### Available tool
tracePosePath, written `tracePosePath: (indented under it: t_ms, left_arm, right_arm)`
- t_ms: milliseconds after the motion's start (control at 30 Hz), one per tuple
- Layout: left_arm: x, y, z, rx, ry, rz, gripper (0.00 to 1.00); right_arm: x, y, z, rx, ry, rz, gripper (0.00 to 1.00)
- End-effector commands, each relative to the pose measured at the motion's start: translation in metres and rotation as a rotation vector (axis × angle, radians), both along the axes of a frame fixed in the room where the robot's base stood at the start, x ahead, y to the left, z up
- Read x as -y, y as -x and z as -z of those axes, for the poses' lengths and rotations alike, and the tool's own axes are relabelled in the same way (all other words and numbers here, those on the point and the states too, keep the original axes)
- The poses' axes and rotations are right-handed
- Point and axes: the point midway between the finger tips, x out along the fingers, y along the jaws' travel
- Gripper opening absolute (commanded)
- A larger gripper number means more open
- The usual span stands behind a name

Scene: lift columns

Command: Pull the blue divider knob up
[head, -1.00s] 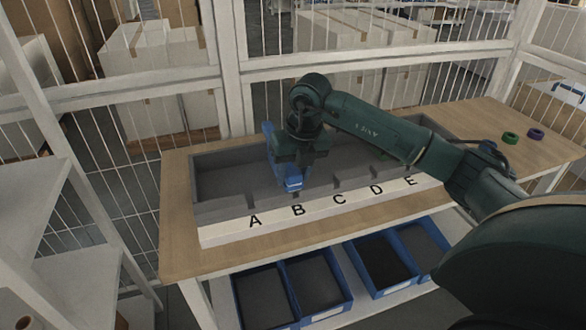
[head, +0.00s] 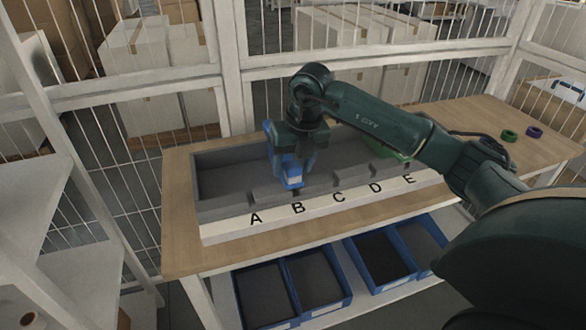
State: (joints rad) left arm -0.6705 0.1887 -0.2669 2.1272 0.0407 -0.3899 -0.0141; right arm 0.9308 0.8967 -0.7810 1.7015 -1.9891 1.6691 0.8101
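The blue divider (head: 268,135) stands in the grey tray (head: 222,202) on the wooden table, in line with the letter B. My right gripper (head: 294,164) points down over the divider, right above the knob. The fingers overlap the divider and the knob in this view, and I cannot tell whether they are shut on it. My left gripper is not in view.
A green piece (head: 388,150) sits in the tray near D, partly behind my arm. A green ring (head: 508,134) and a purple ring (head: 535,131) lie on the table at right. Blue bins (head: 318,288) stand below. Wire fencing runs behind the table.

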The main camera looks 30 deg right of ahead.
Motion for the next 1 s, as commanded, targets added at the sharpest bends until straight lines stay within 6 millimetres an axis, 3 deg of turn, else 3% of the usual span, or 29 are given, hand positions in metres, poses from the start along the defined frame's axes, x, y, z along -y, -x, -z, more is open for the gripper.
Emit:
tracePosePath:
  t_ms: [533, 1000]
  left_arm:
    - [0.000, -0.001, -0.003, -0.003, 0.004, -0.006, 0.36]
    - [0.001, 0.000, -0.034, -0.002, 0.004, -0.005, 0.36]
  right_arm:
    - [0.001, 0.001, -0.004, -0.001, 0.002, 0.002, 0.55]
    - [0.003, 0.009, -0.049, 0.001, 0.001, 0.001, 0.55]
